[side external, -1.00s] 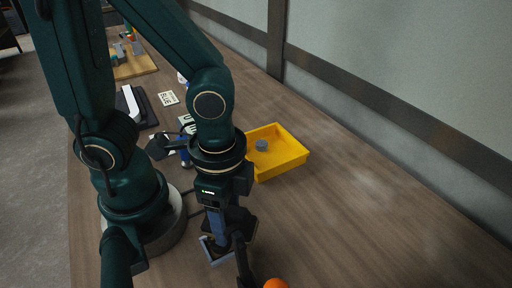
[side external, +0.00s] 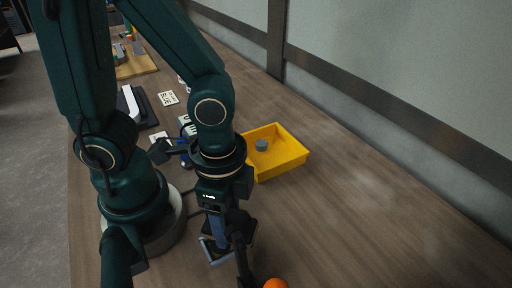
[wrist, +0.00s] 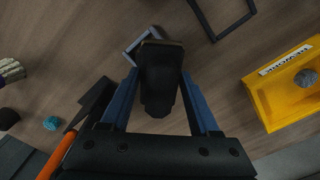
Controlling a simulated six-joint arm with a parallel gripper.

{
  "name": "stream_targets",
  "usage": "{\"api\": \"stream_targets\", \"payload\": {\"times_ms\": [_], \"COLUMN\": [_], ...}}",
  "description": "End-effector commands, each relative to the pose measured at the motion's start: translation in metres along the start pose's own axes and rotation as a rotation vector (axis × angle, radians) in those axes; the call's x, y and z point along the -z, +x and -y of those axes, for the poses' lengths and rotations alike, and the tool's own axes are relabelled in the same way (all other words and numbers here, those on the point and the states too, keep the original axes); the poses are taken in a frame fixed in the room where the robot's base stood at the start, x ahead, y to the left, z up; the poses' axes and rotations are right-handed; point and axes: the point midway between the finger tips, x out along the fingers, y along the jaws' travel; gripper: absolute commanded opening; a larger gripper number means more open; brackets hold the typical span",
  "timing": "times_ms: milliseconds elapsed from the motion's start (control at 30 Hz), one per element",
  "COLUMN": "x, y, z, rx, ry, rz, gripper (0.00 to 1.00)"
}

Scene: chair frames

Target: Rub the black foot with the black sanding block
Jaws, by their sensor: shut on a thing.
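My gripper (wrist: 158,78) points down with blue fingers shut on a black block, which I take as the sanding block (wrist: 160,85). In the side view my gripper (side external: 217,240) is low over the table, and the block is hard to tell from the dark parts around it. A grey-blue square frame (wrist: 131,53) lies just beyond the block in the wrist view, partly hidden by it. A black frame (wrist: 247,18) lies at the top of the wrist view. I cannot pick out the black foot clearly, nor tell whether the block touches it.
A yellow tray (side external: 298,157) with a grey round piece (side external: 262,145) stands to the right; its label shows in the wrist view. An orange ball-like end (side external: 275,284) is at the bottom edge. Several items lie behind my arm. The table's right side (side external: 370,225) is clear.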

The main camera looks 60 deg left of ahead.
Motion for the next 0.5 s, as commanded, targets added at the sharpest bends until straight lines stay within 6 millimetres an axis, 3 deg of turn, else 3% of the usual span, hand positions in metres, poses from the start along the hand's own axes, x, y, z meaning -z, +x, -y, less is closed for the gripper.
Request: {"api": "stream_targets", "payload": {"times_ms": [500], "x": [0.0002], "y": [0.0039], "z": [0.0001], "rx": [0.0], "ry": [0.0], "rz": [-0.001], "gripper": [0.18]}}
